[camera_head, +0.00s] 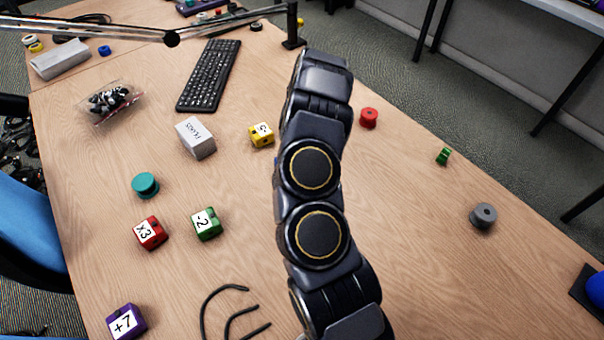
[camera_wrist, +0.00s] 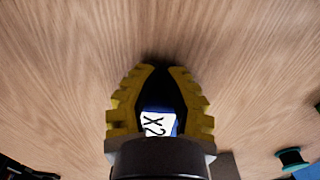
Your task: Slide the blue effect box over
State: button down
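The blue box (camera_wrist: 158,123) shows in the wrist view between the two yellow-and-black fingers of my gripper (camera_wrist: 161,70), close to the palm. Its white face reads X2. The fingertips are a small gap apart, with dark shadow on the wood around them. I cannot tell whether the fingers press on the box's sides. In the head view my arm hides both the gripper and the blue box.
Other effect boxes are yellow (camera_head: 261,135), green (camera_head: 206,224), red (camera_head: 151,233) and purple (camera_head: 126,322). Spools are teal (camera_head: 145,185), red (camera_head: 369,118), green (camera_head: 443,156) and grey (camera_head: 483,216). A white box (camera_head: 196,138) and keyboard (camera_head: 209,75) lie behind. Wood right of my arm is mostly bare.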

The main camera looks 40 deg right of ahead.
jog(key=shift+s, duration=2.05)
jog(key=a+r, duration=0.4)
jog(key=r, duration=0.5)
jog(key=a+r, duration=0.4)
jog(key=r, duration=0.5)
jog(key=s+a+r+n, duration=0.1)
jog(key=s+a+r, duration=0.6)
jog(key=a, duration=0.1)
jog(key=s+a+r+g, duration=0.1)
jog(key=s+a+r, duration=0.1)
jog(key=s, duration=0.6)
jog(key=s+a+r+m, duration=0.1)
jog(key=s+a+r, duration=0.2)
jog(key=s, duration=0.5)
jog(key=shift+s+a+r+g, duration=0.15)
jog(key=shift+a+r+g, duration=0.2)
jog(key=shift+a, duration=0.5)
